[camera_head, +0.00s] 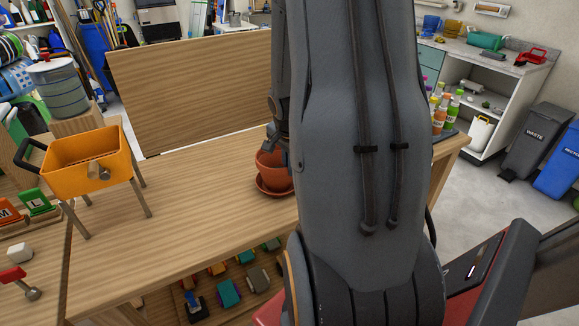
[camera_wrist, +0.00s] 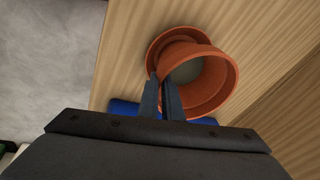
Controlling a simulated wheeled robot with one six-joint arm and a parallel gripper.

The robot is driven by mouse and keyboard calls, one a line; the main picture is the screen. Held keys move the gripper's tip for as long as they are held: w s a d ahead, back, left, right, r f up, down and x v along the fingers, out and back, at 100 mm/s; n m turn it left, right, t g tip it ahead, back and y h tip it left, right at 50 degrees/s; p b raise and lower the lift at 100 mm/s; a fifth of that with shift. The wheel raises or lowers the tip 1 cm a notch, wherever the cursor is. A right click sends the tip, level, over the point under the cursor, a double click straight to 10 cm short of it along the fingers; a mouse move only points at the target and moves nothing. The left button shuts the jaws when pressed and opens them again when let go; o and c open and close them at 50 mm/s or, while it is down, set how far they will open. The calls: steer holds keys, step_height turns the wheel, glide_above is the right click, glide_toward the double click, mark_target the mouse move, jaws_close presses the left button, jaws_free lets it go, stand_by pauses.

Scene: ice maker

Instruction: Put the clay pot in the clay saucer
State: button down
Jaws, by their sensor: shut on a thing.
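The clay pot (camera_head: 270,168) is a terracotta pot with its opening upward, largely hidden behind my arm in the head view. The wrist view shows its round rim (camera_wrist: 228,76) and pale inside. The clay saucer (camera_head: 276,191) is directly under the pot on the wooden table; part of its edge shows beyond the pot in the wrist view (camera_wrist: 157,47). I cannot tell whether the pot's base touches the saucer. My gripper (camera_wrist: 164,84) is shut on the pot's near-left wall, and its fingers also show in the head view (camera_head: 271,155).
A yellow bin on legs (camera_head: 92,165) stands on the table's left. A wooden panel (camera_head: 190,90) rises along the back. Small bottles (camera_head: 443,105) stand at the right end. A blue object (camera_wrist: 124,107) is partly hidden by my gripper. The table's middle is clear.

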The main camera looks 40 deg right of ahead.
steer(key=c, duration=1.9)
jaws_free()
steer(key=shift+c, duration=0.2)
steer(key=shift+r, duration=0.1)
steer(key=shift+r+p, duration=0.25)
steer(key=shift+p, duration=0.05)
steer(key=b+v, duration=0.2)
steer(key=v, duration=1)
steer(key=s+a+f+n+y, duration=0.1)
steer(key=a+f+n, duration=0.2)
steer(key=a+n, duration=0.5)
steer(key=s+a+f+n+y, duration=0.1)
steer(key=a+f+n, duration=0.2)
steer(key=a+n, duration=0.6)
steer(key=a, duration=0.9)
steer(key=shift+s+g, duration=0.4)
